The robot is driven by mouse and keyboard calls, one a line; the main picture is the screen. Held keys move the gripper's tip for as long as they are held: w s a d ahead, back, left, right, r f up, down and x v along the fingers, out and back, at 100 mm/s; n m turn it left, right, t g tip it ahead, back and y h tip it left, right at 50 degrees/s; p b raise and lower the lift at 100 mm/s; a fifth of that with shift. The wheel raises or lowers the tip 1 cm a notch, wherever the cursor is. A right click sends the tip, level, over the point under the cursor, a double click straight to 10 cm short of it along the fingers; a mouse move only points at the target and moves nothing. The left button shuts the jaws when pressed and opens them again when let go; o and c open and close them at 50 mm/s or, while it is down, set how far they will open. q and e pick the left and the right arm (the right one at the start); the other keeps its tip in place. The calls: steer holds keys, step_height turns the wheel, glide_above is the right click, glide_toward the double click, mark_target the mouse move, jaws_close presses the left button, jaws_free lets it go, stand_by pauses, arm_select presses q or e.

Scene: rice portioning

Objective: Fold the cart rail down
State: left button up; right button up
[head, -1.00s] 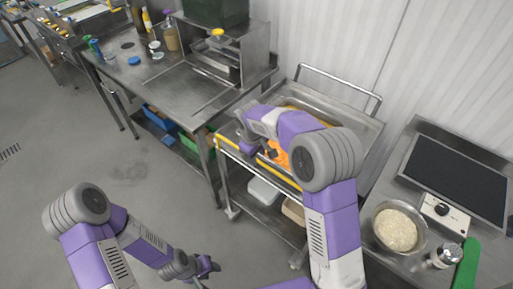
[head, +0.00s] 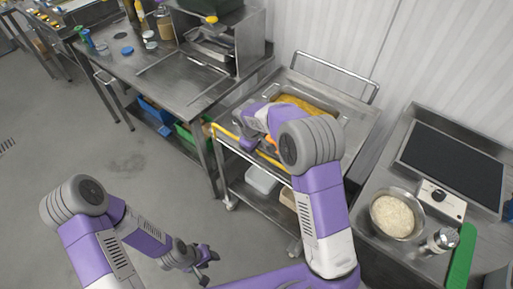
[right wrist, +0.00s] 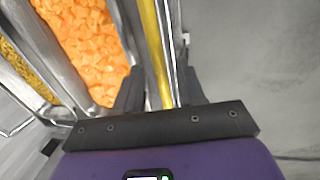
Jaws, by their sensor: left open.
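The cart rail (head: 226,132) is a yellow bar along the front side of the metal cart (head: 345,101). In the right wrist view the rail (right wrist: 155,50) runs lengthwise between the two dark fingers of my right gripper (right wrist: 160,88). A narrow strip shows beside the rail, so I cannot tell whether the fingers press on it. In the head view my right gripper (head: 247,143) is at the rail, and my forearm hides part of it. My left gripper (head: 208,266) is open and empty over the floor, away from the cart.
The cart holds a pan of yellow food (head: 305,103) and orange pieces (right wrist: 95,45). A steel table (head: 185,80) stands close at the cart's left. A counter on the right carries a rice bowl (head: 397,214) and a scale (head: 441,200). The floor at left is clear.

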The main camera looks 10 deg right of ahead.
jaws_close()
arm_select(q)
steer(key=shift+f, duration=0.1)
